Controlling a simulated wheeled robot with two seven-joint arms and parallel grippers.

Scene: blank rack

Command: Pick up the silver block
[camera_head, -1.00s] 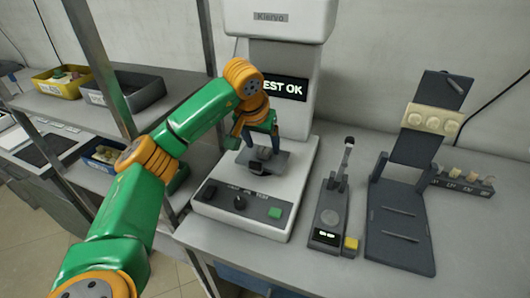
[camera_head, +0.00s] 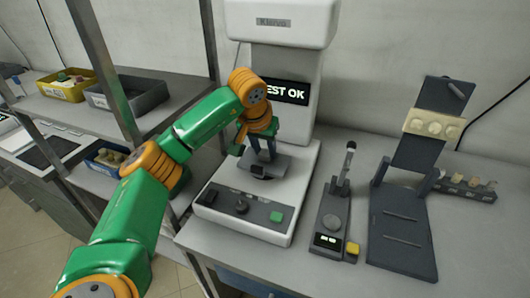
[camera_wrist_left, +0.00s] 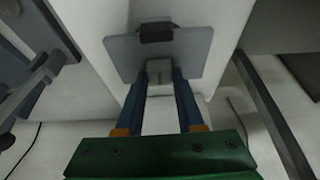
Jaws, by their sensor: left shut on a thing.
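The silver block (camera_wrist_left: 160,73) shows in the left wrist view as a small light grey piece between the fingertips, over the dark square plate (camera_wrist_left: 190,50). My left gripper (camera_wrist_left: 160,78) is shut on it. In the head view my left gripper (camera_head: 263,157) points down at the plate (camera_head: 279,164) of the white test machine (camera_head: 310,165), and the fingers mostly hide the block there. I cannot tell whether the block still touches the plate. My right gripper is not in view.
The machine's column and lit screen (camera_head: 285,91) stand close behind the gripper. A small device with an upright rod (camera_head: 330,225) and a dark stand (camera_head: 402,230) are to the right. A metal shelf with a yellow bin (camera_head: 62,92) and a grey bin (camera_head: 125,105) is at left.

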